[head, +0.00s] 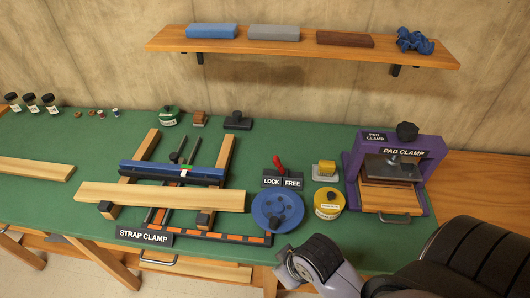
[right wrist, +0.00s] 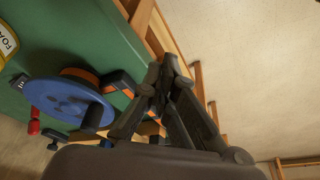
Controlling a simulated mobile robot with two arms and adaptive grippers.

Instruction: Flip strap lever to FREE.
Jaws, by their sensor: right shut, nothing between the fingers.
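The red strap lever (head: 279,163) stands behind the LOCK label (head: 271,182) and FREE label (head: 293,183) in the head view. Its tip leans left, toward the LOCK side. The blue strap wheel (head: 278,211) is just in front of the labels; it also shows in the right wrist view (right wrist: 60,103). My right gripper (right wrist: 160,82) is shut and empty, with its fingertips apart from the wheel in that view. In the head view my right wrist is at the front edge, and the fingers cannot be made out. My left gripper is not in view.
The strap clamp frame with a long board (head: 165,196) lies left of the wheel. The purple pad clamp (head: 432,165) is farther right. A shelf (head: 300,45) hangs above the green bench.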

